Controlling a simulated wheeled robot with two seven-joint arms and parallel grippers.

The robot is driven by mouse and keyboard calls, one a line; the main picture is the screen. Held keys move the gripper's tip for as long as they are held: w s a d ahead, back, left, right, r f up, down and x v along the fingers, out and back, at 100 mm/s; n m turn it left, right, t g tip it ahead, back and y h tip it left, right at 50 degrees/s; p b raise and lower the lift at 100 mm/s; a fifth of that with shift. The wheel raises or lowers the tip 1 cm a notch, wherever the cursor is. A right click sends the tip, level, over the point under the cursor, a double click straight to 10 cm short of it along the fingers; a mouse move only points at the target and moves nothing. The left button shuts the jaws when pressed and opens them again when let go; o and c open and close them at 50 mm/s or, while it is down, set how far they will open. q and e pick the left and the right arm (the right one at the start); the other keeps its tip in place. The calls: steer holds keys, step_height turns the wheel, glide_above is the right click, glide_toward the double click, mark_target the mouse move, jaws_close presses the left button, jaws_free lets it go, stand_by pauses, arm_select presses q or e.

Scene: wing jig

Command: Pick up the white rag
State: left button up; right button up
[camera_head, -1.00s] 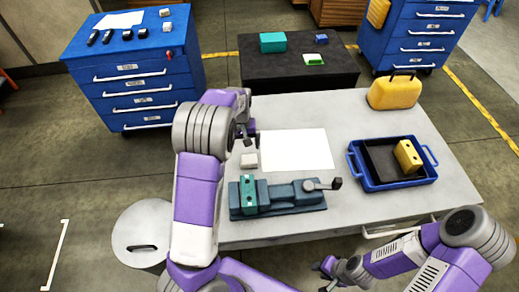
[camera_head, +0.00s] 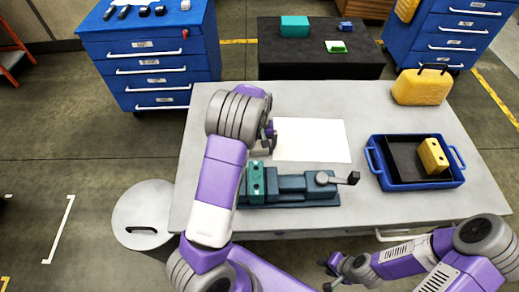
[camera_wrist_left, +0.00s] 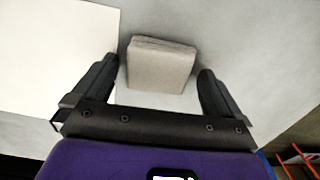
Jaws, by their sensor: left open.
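The white rag (camera_wrist_left: 160,65) is a small, folded, off-white block on the grey table. In the left wrist view it lies between and just ahead of the two dark fingers of my left gripper (camera_wrist_left: 158,85), with gaps on both sides. My left gripper is open and empty. In the head view my left gripper (camera_head: 269,133) is over the table by the left edge of the white sheet, and my arm mostly hides the rag. My right gripper (camera_head: 328,268) is in front of the table, away from the rag; its jaw gap is too small to make out.
The white sheet (camera_head: 312,140) lies flat beside the rag. A teal vise (camera_head: 290,188) stands just in front. A blue tray (camera_head: 412,186) with a yellow block (camera_head: 432,156) and a yellow case (camera_head: 421,86) are on the right. The table's right front is clear.

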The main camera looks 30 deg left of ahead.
mark_target(259, 143)
arm_select(q)
steer(key=shift+f, duration=0.3)
steer(key=shift+c, duration=0.2)
steer(key=shift+r, duration=0.1)
steer(key=c, duration=0.9)
step_height(259, 143, up, 10)
steer(key=p, duration=0.2)
steer(key=shift+p, duration=0.3)
